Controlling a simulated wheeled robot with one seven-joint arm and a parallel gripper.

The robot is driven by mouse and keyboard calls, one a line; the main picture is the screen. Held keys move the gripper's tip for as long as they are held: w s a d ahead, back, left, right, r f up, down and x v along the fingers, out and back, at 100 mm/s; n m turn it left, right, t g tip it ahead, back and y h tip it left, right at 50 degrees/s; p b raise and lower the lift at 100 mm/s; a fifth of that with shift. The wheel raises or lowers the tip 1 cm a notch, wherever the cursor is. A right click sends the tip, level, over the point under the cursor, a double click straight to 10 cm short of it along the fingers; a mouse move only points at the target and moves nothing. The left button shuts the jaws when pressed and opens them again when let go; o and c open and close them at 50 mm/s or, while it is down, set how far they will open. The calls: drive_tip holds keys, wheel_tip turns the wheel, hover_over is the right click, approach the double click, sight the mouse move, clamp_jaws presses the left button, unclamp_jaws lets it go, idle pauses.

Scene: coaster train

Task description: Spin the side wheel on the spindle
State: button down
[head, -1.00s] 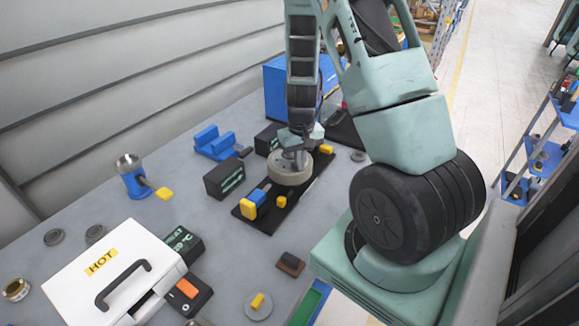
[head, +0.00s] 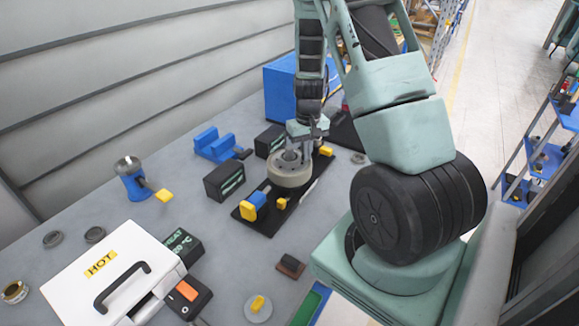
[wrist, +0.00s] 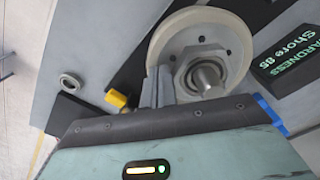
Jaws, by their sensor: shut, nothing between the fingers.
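The side wheel (head: 288,172) is a pale beige disc lying flat on the spindle of a black base plate (head: 265,222) on the grey bench. In the wrist view the wheel (wrist: 241,45) shows a ring of small holes, and a grey hex nut with the spindle end (wrist: 207,79) stands at its centre. My gripper (head: 306,155) points down over the wheel's far right side. In the wrist view its grey fingers (wrist: 158,86) are together and empty, beside the hub. Whether they touch the wheel, I cannot tell. My gripper body hides the wheel's lower part in that view.
A blue and yellow clamp (head: 254,205) stands on the plate's near end, and a yellow knob (head: 326,151) at its far end. Black display boxes (head: 224,181) stand left of the wheel. A white HOT box (head: 112,270) is at front left.

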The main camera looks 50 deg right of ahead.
drive_tip(key=shift+w+d+r, duration=0.1)
drive_tip(key=shift+w+d, duration=0.35)
drive_tip(key=shift+w, duration=1.5)
drive_tip(key=shift+w+a+f+p, duration=0.2)
drive_tip(key=shift+w+a, duration=0.1)
drive_tip(key=shift+w, duration=0.3)
drive_tip(key=shift+w+a+f+p, duration=0.1)
drive_tip(key=shift+w+a+p, duration=0.15)
drive_tip(key=shift+w, duration=0.3)
drive_tip(key=shift+w+a, duration=0.35)
drive_tip(key=shift+a, duration=0.2)
drive_tip(key=shift+w+a, duration=0.35)
drive_tip(key=shift+a, duration=0.2)
drive_tip(key=shift+w+d+r+p, duration=0.1)
drive_tip(key=shift+d+r+p, duration=0.05)
drive_tip(key=shift+r+p, duration=2.65)
drive_tip(key=shift+r+b, duration=0.35)
drive_tip(key=shift+b, duration=0.2)
